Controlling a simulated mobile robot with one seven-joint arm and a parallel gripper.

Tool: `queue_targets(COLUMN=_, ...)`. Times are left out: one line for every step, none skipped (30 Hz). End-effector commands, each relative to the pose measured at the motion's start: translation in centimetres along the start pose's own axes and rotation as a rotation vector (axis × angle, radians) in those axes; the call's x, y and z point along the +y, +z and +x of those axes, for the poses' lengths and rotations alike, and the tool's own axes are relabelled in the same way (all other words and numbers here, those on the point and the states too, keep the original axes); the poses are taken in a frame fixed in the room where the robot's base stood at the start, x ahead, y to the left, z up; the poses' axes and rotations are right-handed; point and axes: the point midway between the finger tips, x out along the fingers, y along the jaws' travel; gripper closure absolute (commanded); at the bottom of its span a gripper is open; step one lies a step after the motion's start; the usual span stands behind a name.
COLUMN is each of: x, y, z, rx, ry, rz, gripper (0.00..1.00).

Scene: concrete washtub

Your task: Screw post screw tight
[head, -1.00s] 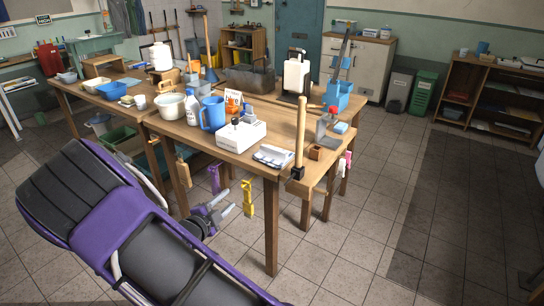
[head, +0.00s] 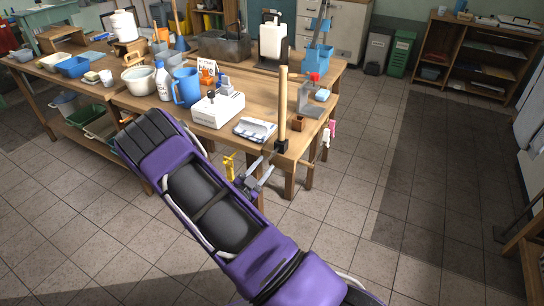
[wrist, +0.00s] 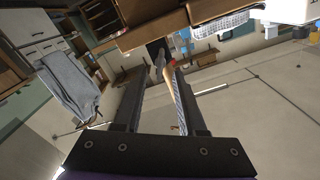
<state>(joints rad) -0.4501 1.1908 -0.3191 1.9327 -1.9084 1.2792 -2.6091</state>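A tall wooden post (head: 283,100) stands upright at the front right corner of the wooden workbench (head: 262,122). A small black fitting (head: 281,146) is at its foot, by the table edge. I cannot make out a separate screw on it. My gripper (head: 268,163) is just below and left of that fitting, in front of the table edge, pointing up and right. In the wrist view my gripper (wrist: 158,70) has its two fingers apart. A thin wooden-coloured piece shows beside the right finger; I cannot tell what it is or whether they touch.
A yellow tool (head: 230,166) hangs at the table front, left of my gripper. A folded cloth (head: 255,129), a white box (head: 217,109) and a blue jug (head: 186,87) stand near the front edge. The floor (head: 340,220) to the right is clear.

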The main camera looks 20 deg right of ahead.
Motion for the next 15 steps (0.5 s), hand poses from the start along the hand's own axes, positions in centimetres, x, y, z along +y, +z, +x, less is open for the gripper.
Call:
queue_targets(x=0.1, y=0.0, z=1.2, rx=0.003, ry=0.003, rz=0.001, gripper=0.60)
queue_targets(x=0.1, y=0.0, z=1.8, rx=0.003, ry=0.003, rz=0.001, gripper=0.60)
queue_targets(x=0.1, y=0.0, z=2.5, rx=0.003, ry=0.002, rz=0.001, gripper=0.60)
queue_targets(x=0.1, y=0.0, z=3.0, rx=0.003, ry=0.002, rz=0.002, gripper=0.60)
queue_targets(x=0.1, y=-0.1, z=3.5, rx=0.003, ry=0.002, rz=0.002, gripper=0.60)
queue_targets(x=0.1, y=0.0, z=4.1, rx=0.002, ry=0.002, rz=0.002, gripper=0.60)
queue_targets(x=0.0, y=0.0, z=4.5, rx=0.001, ry=0.001, rz=0.002, gripper=0.60)
queue_targets(x=0.0, y=0.0, z=4.8, rx=0.002, ry=0.001, rz=0.002, gripper=0.60)
queue_targets(x=0.0, y=0.0, z=5.2, rx=0.002, ry=0.001, rz=0.001, gripper=0.60)
queue_targets(x=0.0, y=0.0, z=5.5, rx=0.001, ry=0.001, rz=0.001, gripper=0.60)
queue_targets(x=0.0, y=0.0, z=5.7, rx=0.001, ry=0.000, rz=0.000, gripper=0.60)
queue_targets(x=0.0, y=0.0, z=5.9, rx=0.001, ry=-0.001, rz=0.000, gripper=0.60)
queue_targets(x=-0.1, y=0.0, z=6.0, rx=0.001, ry=-0.001, rz=0.000, gripper=0.60)
queue_targets(x=-0.1, y=0.0, z=6.1, rx=0.001, ry=-0.001, rz=0.000, gripper=0.60)
queue_targets(x=-0.1, y=0.0, z=6.2, rx=0.001, ry=-0.001, rz=0.001, gripper=0.60)
